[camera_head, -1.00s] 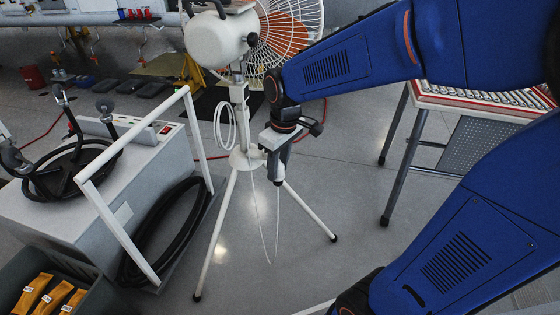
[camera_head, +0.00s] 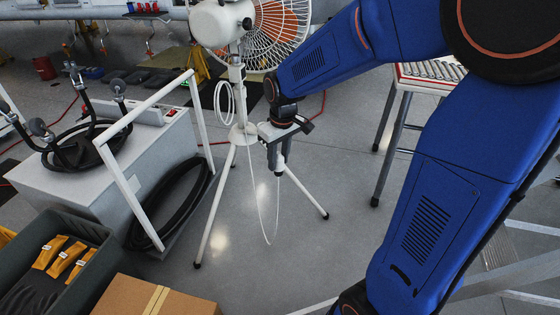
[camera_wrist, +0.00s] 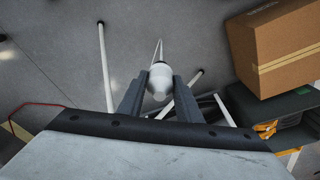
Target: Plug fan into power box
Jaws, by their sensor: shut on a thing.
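The fan (camera_head: 217,24) is white with a wire cage and stands upright on a white tripod (camera_head: 240,132). A coil of its white cable hangs on the pole, and a loop of cable (camera_head: 265,235) hangs down and rises to my gripper (camera_head: 277,167). In the wrist view my gripper (camera_wrist: 160,84) is shut on a pale, rounded plug (camera_wrist: 159,80), with the cable leading away from its far end. My gripper is just right of the tripod, above the floor. A white power box (camera_head: 150,113) with a red switch lies on the grey cart at left; its sockets cannot be made out.
The grey cart (camera_head: 110,185) has a white tube handle (camera_head: 120,185) in front and black hoses. A dark crate (camera_head: 85,228) and a cardboard box (camera_head: 150,298) stand at front left. A roller table (camera_head: 400,98) is at right. The floor between is clear.

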